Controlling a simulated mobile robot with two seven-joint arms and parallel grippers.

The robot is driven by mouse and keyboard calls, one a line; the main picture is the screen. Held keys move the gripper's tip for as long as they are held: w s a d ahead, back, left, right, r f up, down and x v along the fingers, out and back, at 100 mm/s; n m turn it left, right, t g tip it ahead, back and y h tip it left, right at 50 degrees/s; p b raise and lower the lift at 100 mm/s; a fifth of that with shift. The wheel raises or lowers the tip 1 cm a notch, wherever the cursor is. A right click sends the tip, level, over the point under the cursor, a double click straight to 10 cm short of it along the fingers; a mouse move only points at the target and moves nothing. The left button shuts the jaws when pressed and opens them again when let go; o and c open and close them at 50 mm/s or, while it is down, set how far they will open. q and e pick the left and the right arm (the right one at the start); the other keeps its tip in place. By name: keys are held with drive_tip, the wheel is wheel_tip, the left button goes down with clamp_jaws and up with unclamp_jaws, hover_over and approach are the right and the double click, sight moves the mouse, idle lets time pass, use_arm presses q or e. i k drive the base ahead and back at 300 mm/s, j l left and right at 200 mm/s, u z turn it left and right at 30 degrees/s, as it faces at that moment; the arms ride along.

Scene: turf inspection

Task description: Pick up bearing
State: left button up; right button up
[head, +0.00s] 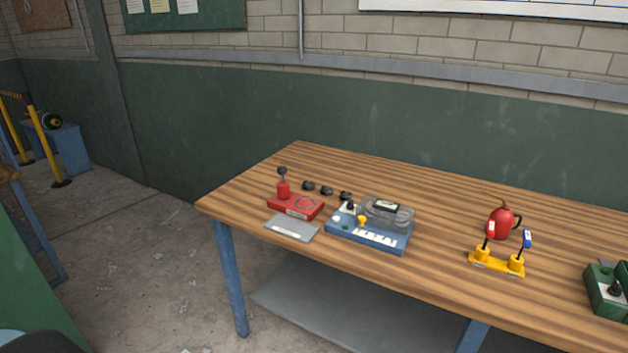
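Neither of my grippers is in view.
A red device (291,206) with an upright black-knobbed lever, a grey plate (292,228) and a blue device (368,238) stand near the bearings. Right are a yellow stand (497,264), a red oil can (502,224) and a green box (606,291).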

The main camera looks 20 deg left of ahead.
sight(324, 190)
drive_tip(key=i+j+u, duration=0.35)
drive_tip(key=i+j, duration=0.65)
drive_tip(key=j, duration=0.1)
